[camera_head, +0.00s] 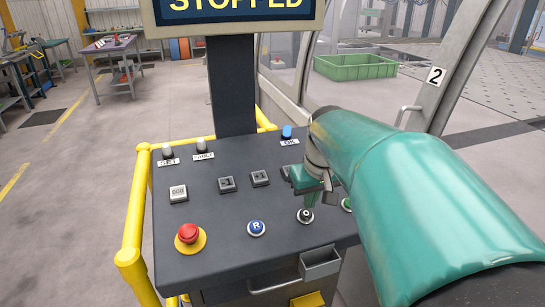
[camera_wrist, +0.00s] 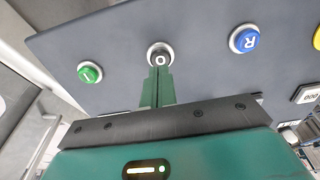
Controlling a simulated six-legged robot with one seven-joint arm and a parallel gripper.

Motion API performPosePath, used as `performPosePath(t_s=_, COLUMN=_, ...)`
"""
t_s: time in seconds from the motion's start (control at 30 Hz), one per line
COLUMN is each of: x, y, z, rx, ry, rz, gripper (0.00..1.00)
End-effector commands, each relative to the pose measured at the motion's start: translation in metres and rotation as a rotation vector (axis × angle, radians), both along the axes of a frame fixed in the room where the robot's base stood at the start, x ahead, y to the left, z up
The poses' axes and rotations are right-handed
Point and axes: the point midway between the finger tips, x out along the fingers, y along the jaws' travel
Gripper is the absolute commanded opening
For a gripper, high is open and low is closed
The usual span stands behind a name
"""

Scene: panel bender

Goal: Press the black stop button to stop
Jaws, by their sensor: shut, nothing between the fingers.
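The black stop button (camera_head: 306,215), marked with a white O in a silver ring, sits on the sloping dark control panel (camera_head: 215,235). In the wrist view the stop button (camera_wrist: 160,57) is just beyond the fingertips. My gripper (camera_head: 308,203) is shut and empty, its green fingers pointing down at the button. The fingertips (camera_wrist: 158,72) overlap the button's lower edge in the wrist view; I cannot tell whether they touch it. The display (camera_head: 240,8) above the panel reads "STOPPED".
The blue R button (camera_head: 256,228) and red emergency button (camera_head: 188,233) lie left of the stop button. A green button (camera_head: 346,204) is close on its right, partly behind my arm. A blue OK lamp (camera_head: 287,132) is at the back. A yellow rail (camera_head: 136,215) borders the panel's left side.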

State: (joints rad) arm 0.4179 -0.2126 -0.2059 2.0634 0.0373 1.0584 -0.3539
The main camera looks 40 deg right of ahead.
Motion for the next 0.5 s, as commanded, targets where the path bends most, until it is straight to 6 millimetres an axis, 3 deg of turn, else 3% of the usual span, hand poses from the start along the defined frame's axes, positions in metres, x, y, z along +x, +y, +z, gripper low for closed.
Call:
performPosePath(t_s=0.3, x=-0.009, y=0.003, z=0.062, rx=-0.003, ry=-0.005, rz=0.0, gripper=0.0)
performPosePath(t_s=0.5, x=-0.014, y=0.005, z=0.092, rx=-0.002, ry=-0.005, rz=0.001, gripper=0.0)
